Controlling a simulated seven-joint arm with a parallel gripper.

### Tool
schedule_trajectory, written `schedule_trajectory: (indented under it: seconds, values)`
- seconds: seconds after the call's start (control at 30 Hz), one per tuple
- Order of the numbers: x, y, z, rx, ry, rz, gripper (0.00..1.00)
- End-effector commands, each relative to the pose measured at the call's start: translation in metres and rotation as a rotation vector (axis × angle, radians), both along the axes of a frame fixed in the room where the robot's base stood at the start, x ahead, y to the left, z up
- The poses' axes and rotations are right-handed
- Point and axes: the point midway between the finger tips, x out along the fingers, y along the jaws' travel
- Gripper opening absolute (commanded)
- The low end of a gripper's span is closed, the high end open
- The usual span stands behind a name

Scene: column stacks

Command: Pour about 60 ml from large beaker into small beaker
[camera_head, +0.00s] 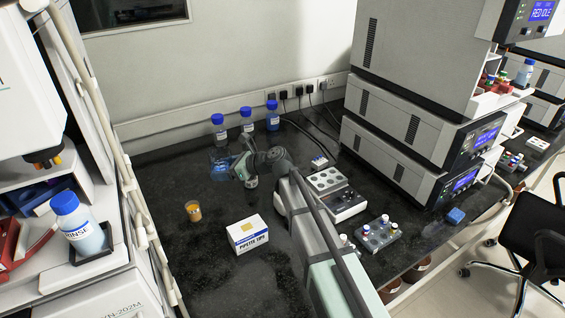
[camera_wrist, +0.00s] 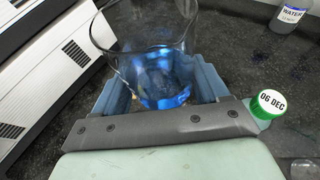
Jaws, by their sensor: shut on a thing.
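My gripper (camera_head: 232,165) (camera_wrist: 165,88) is shut on a clear glass beaker with blue liquid in its bottom, which I take for the large beaker (camera_head: 219,170). In the wrist view the large beaker (camera_wrist: 150,50) sits between the two blue-grey fingers, its upper part open and empty. In the head view the arm partly hides it, and I cannot tell its tilt or height exactly. I cannot identify the small beaker for sure. A clear glass edge (camera_wrist: 303,169) shows at the bottom right corner of the wrist view, mostly cut off.
A small amber container (camera_head: 193,211) and a pipette tips box (camera_head: 248,234) stand in front. Several blue-capped bottles (camera_head: 246,121) line the back wall. A grey device (camera_head: 338,202) and a vial rack (camera_head: 378,234) are right. A green-capped container (camera_wrist: 269,103) is close beside my gripper.

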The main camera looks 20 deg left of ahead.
Motion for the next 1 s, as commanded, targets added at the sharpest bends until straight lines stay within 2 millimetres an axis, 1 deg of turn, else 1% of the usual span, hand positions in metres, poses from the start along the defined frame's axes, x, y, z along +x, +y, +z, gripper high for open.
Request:
schedule_trajectory:
  seconds: [0.03, 0.1, 0.27, 0.33, 0.43, 0.57, 0.67, 0.8, 1.0]
  values:
    - [0.000, 0.000, 0.005, 0.002, -0.001, -0.001, 0.36]
    - [0.011, -0.003, 0.004, 0.000, 0.000, -0.002, 0.36]
    - [0.030, -0.010, 0.003, -0.003, 0.000, -0.003, 0.36]
    - [0.039, -0.014, 0.003, -0.004, 0.000, -0.002, 0.36]
    - [0.058, -0.022, 0.003, -0.005, 0.001, -0.004, 0.36]
    - [0.089, -0.037, 0.002, -0.007, 0.002, -0.005, 0.36]
    - [0.116, -0.052, 0.002, -0.008, 0.003, -0.005, 0.36]
    - [0.152, -0.075, 0.002, -0.009, 0.003, -0.005, 0.36]
    - [0.201, -0.111, 0.002, -0.009, 0.003, -0.005, 0.36]
